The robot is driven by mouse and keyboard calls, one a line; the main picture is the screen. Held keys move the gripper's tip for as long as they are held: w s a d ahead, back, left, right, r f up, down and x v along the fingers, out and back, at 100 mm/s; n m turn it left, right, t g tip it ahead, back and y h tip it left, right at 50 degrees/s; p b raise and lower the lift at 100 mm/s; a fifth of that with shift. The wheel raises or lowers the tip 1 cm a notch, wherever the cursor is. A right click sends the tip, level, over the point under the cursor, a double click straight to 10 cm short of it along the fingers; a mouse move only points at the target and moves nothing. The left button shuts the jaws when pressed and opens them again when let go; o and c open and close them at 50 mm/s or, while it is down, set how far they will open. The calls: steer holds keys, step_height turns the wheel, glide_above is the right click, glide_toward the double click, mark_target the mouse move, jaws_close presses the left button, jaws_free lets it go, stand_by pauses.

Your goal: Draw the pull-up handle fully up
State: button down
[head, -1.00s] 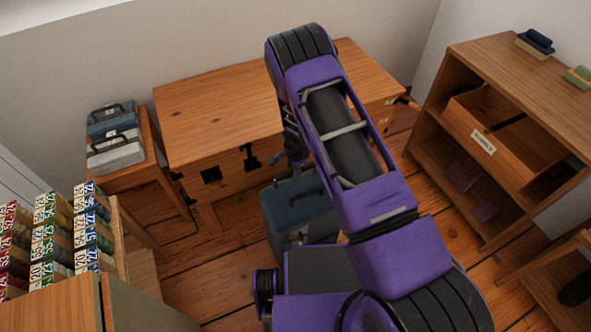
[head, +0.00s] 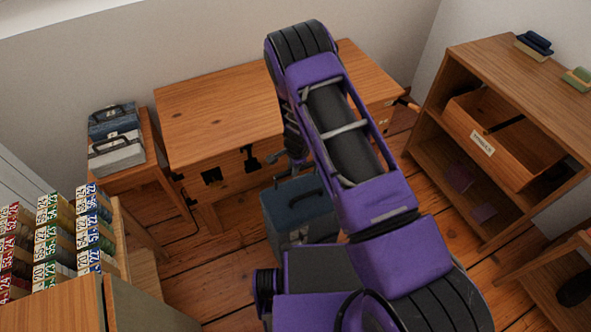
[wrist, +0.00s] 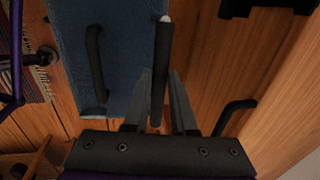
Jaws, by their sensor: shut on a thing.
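The blue suitcase (head: 300,215) stands upright on the floor in front of the wooden desk, with a dark carry handle on its top. In the wrist view its blue top (wrist: 125,30) lies below me, with the carry handle (wrist: 95,60) to the left. The dark bar of the pull-up handle (wrist: 161,50) runs along the suitcase's right edge, between my fingers. My gripper (wrist: 160,75) is shut on this bar. In the head view my purple arm hides part of the suitcase, and the grip is hard to make out.
The wooden desk (head: 215,110) stands close behind the suitcase. An open shelf unit (head: 510,70) is at the right, with a pulled-out drawer. A small table with two cases (head: 115,150) is at the left. A rack of numbered blocks (head: 60,230) stands at the front left.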

step_height(320, 180, up, 14)
steer(key=p, duration=0.9)
steer(key=shift+f, duration=0.2)
stand_by(2.7)
steer(key=shift+w+r, duration=0.1)
steer(key=shift+r, duration=0.25)
steer(key=shift+r+p, duration=0.55)
steer(key=shift+r, duration=0.35)
steer(key=c, duration=0.7)
jaws_free()
steer(key=shift+c, duration=0.2)
steer(key=s+d+r, duration=0.1)
steer(key=s+r, duration=0.2)
steer(key=r, duration=1.4)
steer(key=shift+s+d, duration=0.15)
